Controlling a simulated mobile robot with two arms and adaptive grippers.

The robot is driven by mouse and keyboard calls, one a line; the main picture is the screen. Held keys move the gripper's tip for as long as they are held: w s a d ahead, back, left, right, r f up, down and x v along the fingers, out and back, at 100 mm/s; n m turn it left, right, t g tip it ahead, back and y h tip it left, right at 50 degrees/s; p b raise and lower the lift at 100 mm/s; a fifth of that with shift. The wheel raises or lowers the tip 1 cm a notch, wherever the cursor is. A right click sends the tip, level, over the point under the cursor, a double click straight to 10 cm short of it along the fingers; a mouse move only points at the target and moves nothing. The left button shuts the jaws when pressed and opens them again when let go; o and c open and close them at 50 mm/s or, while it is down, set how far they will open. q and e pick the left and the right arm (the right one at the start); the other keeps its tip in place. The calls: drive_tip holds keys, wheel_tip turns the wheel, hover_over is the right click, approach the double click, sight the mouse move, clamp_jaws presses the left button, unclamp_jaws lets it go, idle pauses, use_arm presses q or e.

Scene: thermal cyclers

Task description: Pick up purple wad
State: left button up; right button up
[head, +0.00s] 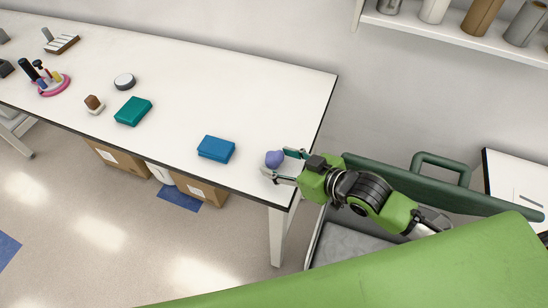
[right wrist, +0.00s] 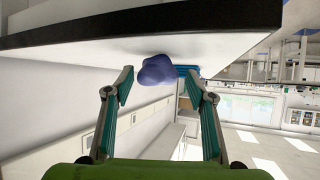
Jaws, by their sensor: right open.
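The purple wad (head: 274,159) is a small rounded lump on the white table (head: 250,95), near its right end. My right gripper (head: 280,164) reaches in from the right, with its fingers on either side of the wad in the head view. In the right wrist view the wad (right wrist: 158,70) sits at the tips, between the two open fingers of my right gripper (right wrist: 160,85). The fingers look apart from it; contact cannot be told. My left gripper is not in view.
A blue box (head: 216,149) lies left of the wad, and a green box (head: 133,111) farther left. A brown-and-white block (head: 94,104), a round grey-rimmed disc (head: 124,81) and a pink pipette stand (head: 53,86) stand beyond. The table's edge is close to the wad.

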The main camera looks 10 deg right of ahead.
sight(280, 162)
drive_tip(key=shift+x, duration=1.6)
drive_tip(key=shift+d, duration=0.1)
drive_tip(key=c, duration=0.9)
drive_tip(key=shift+c, duration=0.2)
drive_tip(key=shift+r, duration=0.15)
